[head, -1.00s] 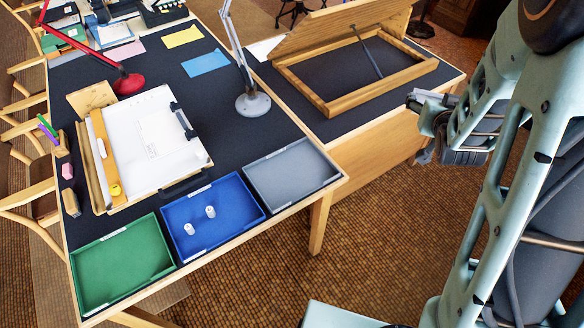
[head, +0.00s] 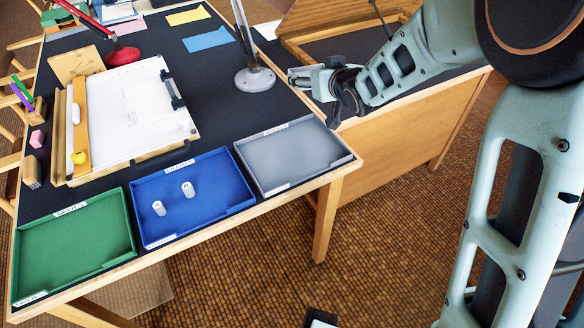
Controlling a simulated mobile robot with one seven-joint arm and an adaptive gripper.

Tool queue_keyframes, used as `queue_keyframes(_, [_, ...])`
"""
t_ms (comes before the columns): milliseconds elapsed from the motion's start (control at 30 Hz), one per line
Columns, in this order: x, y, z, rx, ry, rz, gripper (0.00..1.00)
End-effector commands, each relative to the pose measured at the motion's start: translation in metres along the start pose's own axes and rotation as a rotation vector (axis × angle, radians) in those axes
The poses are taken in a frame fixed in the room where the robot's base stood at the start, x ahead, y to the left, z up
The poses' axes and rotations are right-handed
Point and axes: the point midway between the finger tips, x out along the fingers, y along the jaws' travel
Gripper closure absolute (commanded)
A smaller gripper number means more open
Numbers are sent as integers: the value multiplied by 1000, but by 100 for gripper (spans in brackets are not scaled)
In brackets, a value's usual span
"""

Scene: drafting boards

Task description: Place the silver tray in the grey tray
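The grey tray (head: 292,158) lies at the front right of the dark desk top, right of the blue tray. It looks empty. I see no separate silver tray in view. My gripper (head: 296,77) is above the right part of the desk, behind the grey tray and right of the grey lamp's base, pointing left. Its fingers are small and seen from the side, so I cannot tell whether they are open or shut or hold anything.
The blue tray (head: 216,201) holds two small white cylinders (head: 173,198). The green tray (head: 70,245) is empty. A grey lamp (head: 255,79) stands close to my gripper. A drawing board (head: 128,112) with white paper lies left of centre. A red lamp (head: 122,56) stands behind it.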

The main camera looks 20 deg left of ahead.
Motion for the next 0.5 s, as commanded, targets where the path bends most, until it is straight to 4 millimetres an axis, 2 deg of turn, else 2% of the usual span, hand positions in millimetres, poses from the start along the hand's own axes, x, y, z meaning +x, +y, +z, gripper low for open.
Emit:
queue_keyframes(33, [15,-16,13,-14,3,-29,48])
queue_keyframes(200, [38,-66,19,-55,4,-113,48])
queue_keyframes(300, [46,-89,20,-72,3,-150,48])
queue_keyframes(500, [53,-114,19,-91,1,-191,48])
